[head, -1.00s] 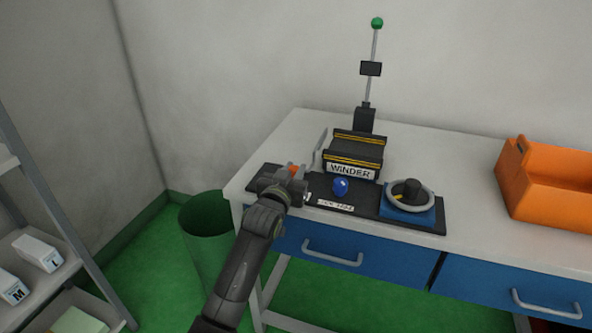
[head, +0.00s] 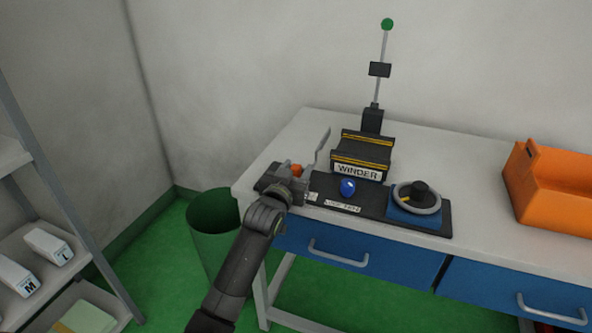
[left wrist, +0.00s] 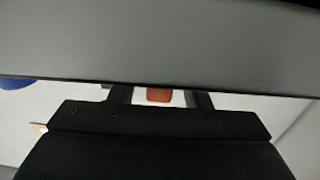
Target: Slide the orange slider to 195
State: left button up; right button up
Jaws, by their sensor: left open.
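The orange slider (head: 296,168) shows as a small orange block at the left end of the black panel (head: 322,191) in the head view. My left gripper (head: 292,173) is open at the slider, and its body hides much of that end of the panel. In the left wrist view the orange block (left wrist: 159,95) shows between the two dark fingers, with light gaps on both sides. The scale and the number under the slider are hidden or too small to read. My right gripper is not in view.
A blue knob (head: 347,187), the WINDER unit (head: 361,155) and a grey handwheel (head: 417,197) on a blue base stand to the right. A green-tipped lever (head: 383,60) rises behind. An orange bin (head: 556,190) stands farther right, and a green waste bin (head: 214,226) is left of the bench.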

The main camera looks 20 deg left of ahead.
pick_arm(q)
jog(key=shift+s, duration=0.15)
jog(key=shift+s, duration=0.35)
jog(key=s, duration=0.5)
jog(key=shift+s+a+p, duration=0.15)
jog(key=shift+s+p, duration=0.15)
jog(key=shift+s, duration=0.1)
jog(key=s, duration=1)
jog(key=shift+s+a, duration=0.15)
jog(key=shift+s, duration=0.2)
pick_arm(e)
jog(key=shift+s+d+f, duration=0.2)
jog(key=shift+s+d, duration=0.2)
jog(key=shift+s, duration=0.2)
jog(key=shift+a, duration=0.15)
